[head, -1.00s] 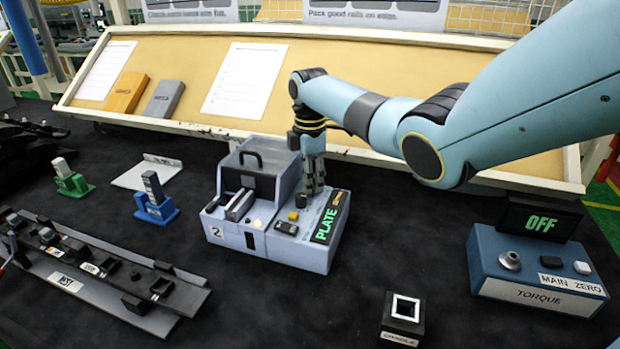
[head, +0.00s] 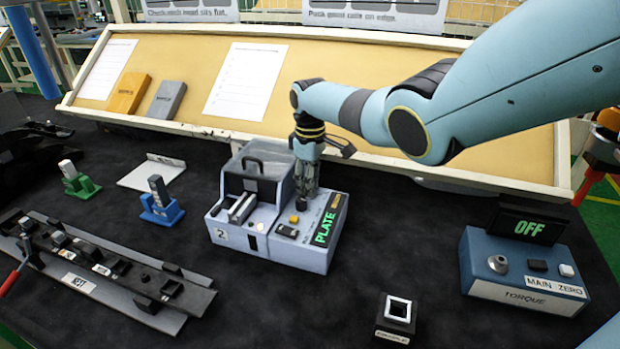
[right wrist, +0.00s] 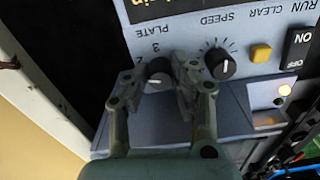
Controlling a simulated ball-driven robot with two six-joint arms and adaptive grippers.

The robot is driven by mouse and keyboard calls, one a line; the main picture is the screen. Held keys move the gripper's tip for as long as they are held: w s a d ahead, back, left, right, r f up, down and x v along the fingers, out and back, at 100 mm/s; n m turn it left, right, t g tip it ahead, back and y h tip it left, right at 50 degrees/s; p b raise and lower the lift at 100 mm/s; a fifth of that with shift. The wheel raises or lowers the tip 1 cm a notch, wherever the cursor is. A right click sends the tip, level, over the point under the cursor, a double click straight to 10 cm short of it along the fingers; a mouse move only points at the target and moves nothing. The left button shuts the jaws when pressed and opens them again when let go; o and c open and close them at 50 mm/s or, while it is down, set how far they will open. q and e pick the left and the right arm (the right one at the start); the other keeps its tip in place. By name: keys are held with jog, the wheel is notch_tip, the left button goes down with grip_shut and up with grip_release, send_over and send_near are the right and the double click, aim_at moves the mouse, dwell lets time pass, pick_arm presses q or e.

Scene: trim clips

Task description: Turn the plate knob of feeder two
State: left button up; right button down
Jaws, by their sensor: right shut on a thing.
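Feeder two (head: 290,257), a grey-blue box marked 2 with a clear-walled bowl at the back, stands mid-table in the head view. Its small display (head: 327,222) reads PLATE in green. My right gripper (head: 304,192) points down over the back right of its panel, hiding the knobs there. In the right wrist view the dark round plate knob (right wrist: 157,74) sits between the fingers of my right gripper (right wrist: 162,76), which are shut on it. The figures 2 and 3 show beside the knob. The speed knob (right wrist: 217,64) is close beside the right finger. My left gripper is not in view.
A yellow button (right wrist: 261,53) and an ON/OFF switch (right wrist: 299,50) share the panel. A torque box (head: 520,275) reading OFF stands right, a cradle (head: 396,315) in front. A rail fixture (head: 100,265) lies left. Dark table is clear between feeder and torque box.

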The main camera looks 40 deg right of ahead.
jog(key=shift+m+p, duration=0.3)
jog(key=shift+m, duration=0.8)
jog(key=c, duration=1.1)
grip_release()
notch_tip(320, 180, up, 12)
jog(key=shift+f, duration=0.1)
